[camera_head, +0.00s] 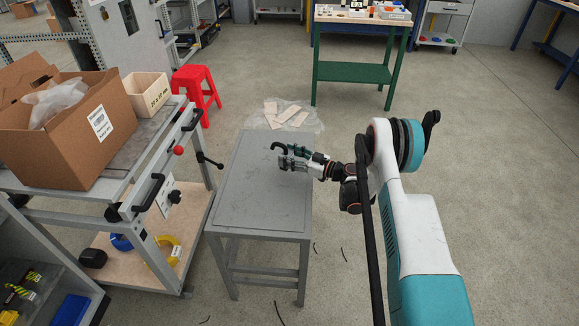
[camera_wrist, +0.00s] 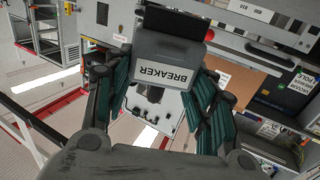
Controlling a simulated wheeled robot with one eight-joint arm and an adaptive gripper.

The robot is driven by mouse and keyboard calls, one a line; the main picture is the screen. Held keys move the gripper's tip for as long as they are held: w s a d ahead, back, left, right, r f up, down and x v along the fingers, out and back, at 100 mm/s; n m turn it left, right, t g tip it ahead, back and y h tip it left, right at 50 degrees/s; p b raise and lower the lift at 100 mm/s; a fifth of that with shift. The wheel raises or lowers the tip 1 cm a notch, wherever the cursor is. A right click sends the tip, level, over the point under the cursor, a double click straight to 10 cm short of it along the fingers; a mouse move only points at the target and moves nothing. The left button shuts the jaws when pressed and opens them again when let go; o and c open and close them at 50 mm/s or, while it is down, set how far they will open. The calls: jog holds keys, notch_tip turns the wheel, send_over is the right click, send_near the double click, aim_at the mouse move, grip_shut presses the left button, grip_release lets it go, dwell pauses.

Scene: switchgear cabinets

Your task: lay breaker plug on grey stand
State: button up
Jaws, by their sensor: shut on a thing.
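The breaker plug (camera_wrist: 168,58) is a grey block with a black upper part and a white "BREAKER" label. In the wrist view it sits between the two dark green fingers of my gripper (camera_wrist: 165,75), which is shut on it. In the head view my gripper (camera_head: 293,161) reaches in from the right over the far half of the grey stand (camera_head: 260,203). A dark hooked piece shows at the gripper's tip; the plug is small and partly hidden there. The grey stand has a flat, bare top. I cannot tell whether the plug touches it.
A trolley (camera_head: 150,170) with a cardboard box (camera_head: 75,125) and red- and black-knobbed levers stands close left of the stand. A red stool (camera_head: 197,88) and flat pieces on a plastic sheet (camera_head: 285,114) lie beyond. Open floor is to the right; a green table (camera_head: 355,73) is farther back.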

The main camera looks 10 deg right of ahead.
notch_tip(320, 180, down, 4)
jog(key=shift+f+b, duration=0.1)
jog(key=shift+b, duration=0.65)
jog(key=o, duration=1.3)
jog(key=p+v, duration=0.1)
jog(key=v, duration=1.1)
